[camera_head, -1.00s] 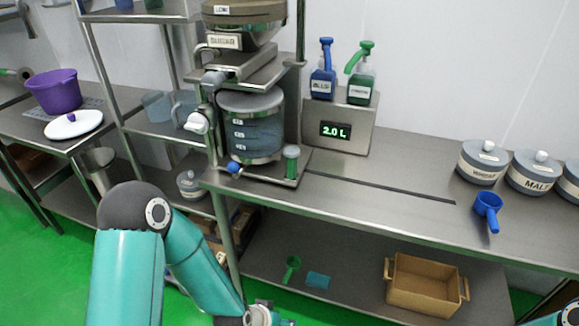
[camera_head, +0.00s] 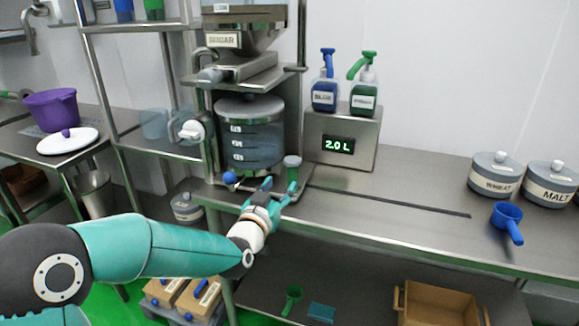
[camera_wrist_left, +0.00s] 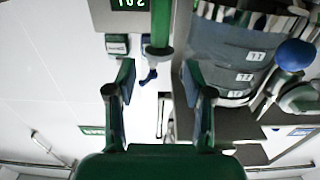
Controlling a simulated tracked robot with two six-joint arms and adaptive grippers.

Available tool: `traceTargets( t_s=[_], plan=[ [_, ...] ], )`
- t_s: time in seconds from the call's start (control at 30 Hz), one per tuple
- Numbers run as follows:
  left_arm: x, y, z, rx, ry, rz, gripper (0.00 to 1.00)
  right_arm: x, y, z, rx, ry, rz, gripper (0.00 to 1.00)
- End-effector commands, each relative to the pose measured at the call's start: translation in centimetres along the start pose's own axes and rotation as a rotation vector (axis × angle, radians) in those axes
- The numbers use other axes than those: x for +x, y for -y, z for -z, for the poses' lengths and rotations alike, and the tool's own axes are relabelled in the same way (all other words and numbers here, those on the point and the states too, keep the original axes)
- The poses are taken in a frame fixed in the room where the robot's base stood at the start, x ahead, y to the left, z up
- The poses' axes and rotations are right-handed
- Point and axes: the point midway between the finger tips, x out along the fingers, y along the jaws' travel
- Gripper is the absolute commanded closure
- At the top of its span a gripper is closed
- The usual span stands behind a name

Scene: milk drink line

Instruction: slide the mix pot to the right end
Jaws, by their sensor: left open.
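The mix pot (camera_head: 250,150) is a see-through blue-grey pot with marked levels. It stands under the dispenser at the left end of the dark slot (camera_head: 390,200) in the bench. My left gripper (camera_head: 280,187) is open just in front of the handle, low near the bench edge. In the left wrist view, the gripper (camera_wrist_left: 158,80) has its fingers spread, with the green handle (camera_wrist_left: 160,25) lined up with the gap. The pot (camera_wrist_left: 228,55) shows to the right there. My right gripper is out of view.
A blue knob (camera_head: 229,177) sits at the pot's left front. A scale box (camera_head: 340,138) reading 2.0 L carries two pump bottles behind the slot. A blue scoop (camera_head: 508,220) and labelled canisters (camera_head: 496,175) stand at the right. The bench along the slot looks clear.

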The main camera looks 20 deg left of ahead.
Motion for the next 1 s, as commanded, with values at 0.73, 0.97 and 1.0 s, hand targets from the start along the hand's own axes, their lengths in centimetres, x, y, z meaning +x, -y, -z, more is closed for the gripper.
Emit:
traceTargets(
  t_s=[0.73,0.97,1.0],
  plan=[
    [9.9,0.0,-0.1,0.000,0.002,0.000,0.48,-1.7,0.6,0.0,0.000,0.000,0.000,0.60],
    [9.9,0.1,-0.1,0.000,0.002,0.000,0.48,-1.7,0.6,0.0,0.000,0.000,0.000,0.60],
    [9.9,0.1,-0.1,-0.001,0.002,0.000,0.53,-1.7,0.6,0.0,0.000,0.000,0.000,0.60]
  ],
)
